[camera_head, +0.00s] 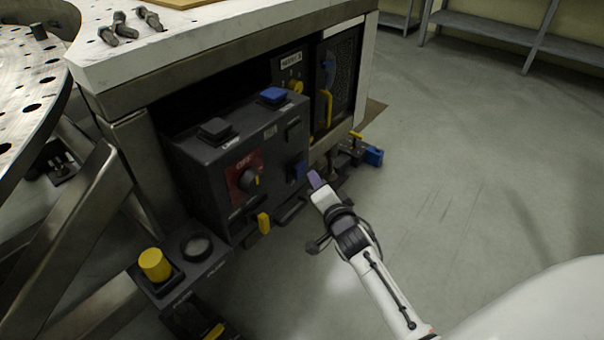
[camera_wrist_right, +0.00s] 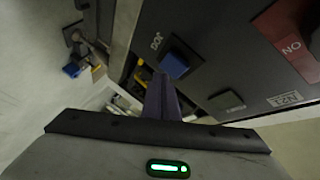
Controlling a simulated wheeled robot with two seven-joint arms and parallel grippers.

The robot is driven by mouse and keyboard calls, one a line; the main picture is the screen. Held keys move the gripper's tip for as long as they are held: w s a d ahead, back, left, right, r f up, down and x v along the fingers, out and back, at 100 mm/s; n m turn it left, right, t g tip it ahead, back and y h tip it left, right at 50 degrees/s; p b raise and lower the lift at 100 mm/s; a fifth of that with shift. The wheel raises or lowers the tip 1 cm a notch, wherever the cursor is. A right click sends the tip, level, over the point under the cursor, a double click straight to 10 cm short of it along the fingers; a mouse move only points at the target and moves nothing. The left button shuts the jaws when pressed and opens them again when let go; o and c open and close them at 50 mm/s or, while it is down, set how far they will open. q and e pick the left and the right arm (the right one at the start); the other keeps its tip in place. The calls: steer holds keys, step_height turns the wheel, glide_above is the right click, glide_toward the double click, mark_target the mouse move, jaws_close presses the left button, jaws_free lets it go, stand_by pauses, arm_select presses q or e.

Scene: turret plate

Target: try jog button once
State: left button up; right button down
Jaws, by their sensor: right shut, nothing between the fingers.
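The dark grey control box (camera_head: 225,215) stands under the bench. A blue button (camera_head: 298,170) sits on its front face, right of a red switch plate (camera_head: 236,172) with a black knob. In the right wrist view this blue button (camera_wrist_right: 174,65) has a label beside it that seems to read JOG upside down. My right gripper (camera_head: 315,179) is shut and empty, its purple fingers just in front of and right of the blue button. In the wrist view its fingertips (camera_wrist_right: 160,82) appear below and left of the button; contact cannot be told. My left gripper is not in view.
Another blue button (camera_head: 273,95) and a black button (camera_head: 215,129) sit on the box top. A yellow button (camera_head: 154,264) stands lower left. A blue-and-yellow object (camera_head: 372,155) lies on the floor behind my gripper. The floor (camera_head: 470,150) at right is clear.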

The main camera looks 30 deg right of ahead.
steer(key=shift+w, duration=0.1)
stand_by(0.6)
stand_by(1.1)
steer(key=shift+w+a, duration=0.2)
steer(key=shift+w, duration=0.2)
stand_by(0.5)
